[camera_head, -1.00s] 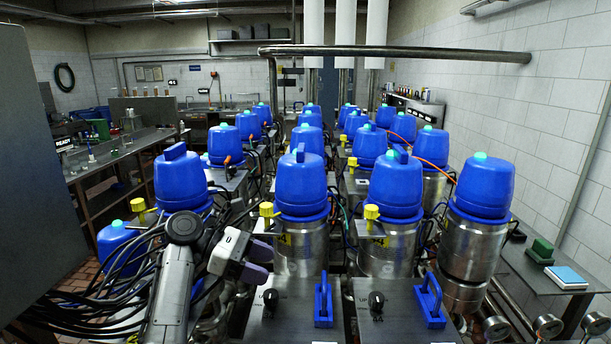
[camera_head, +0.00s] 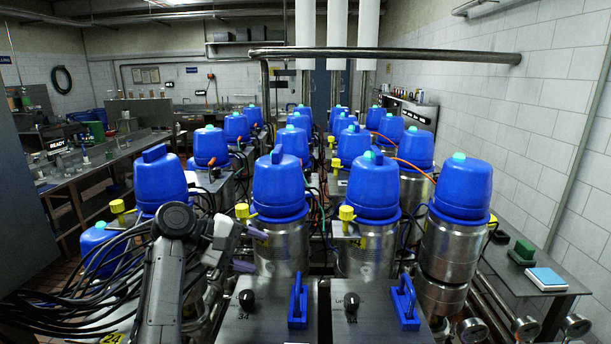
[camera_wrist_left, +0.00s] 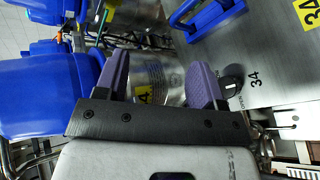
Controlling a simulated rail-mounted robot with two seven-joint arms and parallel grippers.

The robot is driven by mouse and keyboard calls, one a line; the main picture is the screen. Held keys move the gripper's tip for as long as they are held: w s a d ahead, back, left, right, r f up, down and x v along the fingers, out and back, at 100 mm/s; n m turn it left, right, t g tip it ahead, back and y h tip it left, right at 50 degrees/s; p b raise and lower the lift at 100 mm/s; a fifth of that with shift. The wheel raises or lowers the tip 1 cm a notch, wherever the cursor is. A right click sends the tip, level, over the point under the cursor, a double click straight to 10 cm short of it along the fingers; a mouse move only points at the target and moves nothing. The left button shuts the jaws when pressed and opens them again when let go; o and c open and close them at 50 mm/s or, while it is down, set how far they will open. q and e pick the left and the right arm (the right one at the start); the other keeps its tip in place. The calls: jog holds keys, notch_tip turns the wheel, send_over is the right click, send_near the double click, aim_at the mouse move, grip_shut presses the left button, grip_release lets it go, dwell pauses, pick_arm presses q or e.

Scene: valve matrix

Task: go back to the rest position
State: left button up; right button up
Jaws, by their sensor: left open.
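My left gripper (camera_head: 248,250) is in front of the nearest row of blue-capped steel valves, left of the middle. It is open, with nothing between its purple fingers. The fingers also show apart in the left wrist view (camera_wrist_left: 160,78). Beyond them is the steel body of a valve (camera_wrist_left: 153,78) with a yellow label. A blue cap (camera_wrist_left: 45,95) is at the left of that view, and a panel marked 34 (camera_wrist_left: 270,70) is at the right. My right gripper is in neither view.
Blue-capped valves (camera_head: 280,190) stand in close rows ahead. Black cables (camera_head: 85,275) bunch at the left. Panels with black knobs (camera_head: 247,299) and blue handles (camera_head: 298,302) are in front. A side table (camera_head: 510,268) stands at the right, and a long bench (camera_head: 100,160) at the left.

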pick_arm(q)
jog(key=s+a+r+m+t+y, duration=0.6)
jog(key=a+r+m+t+y, duration=0.15)
jog(key=a+r+t, duration=0.2)
jog(key=s+f+m+g+y, duration=0.15)
jog(key=s+f+g, duration=0.35)
jog(key=s+f, duration=1.85)
jog(key=s+f+g+y, duration=0.3)
jog(key=s+f+g, duration=0.1)
jog(key=s+f, duration=1.9)
jog(key=w+r+p, duration=0.3)
jog(key=r+p, duration=2.4)
jog(key=p, duration=0.2)
jog(key=shift+a+p, duration=0.4)
jog(key=shift+a, duration=0.05)
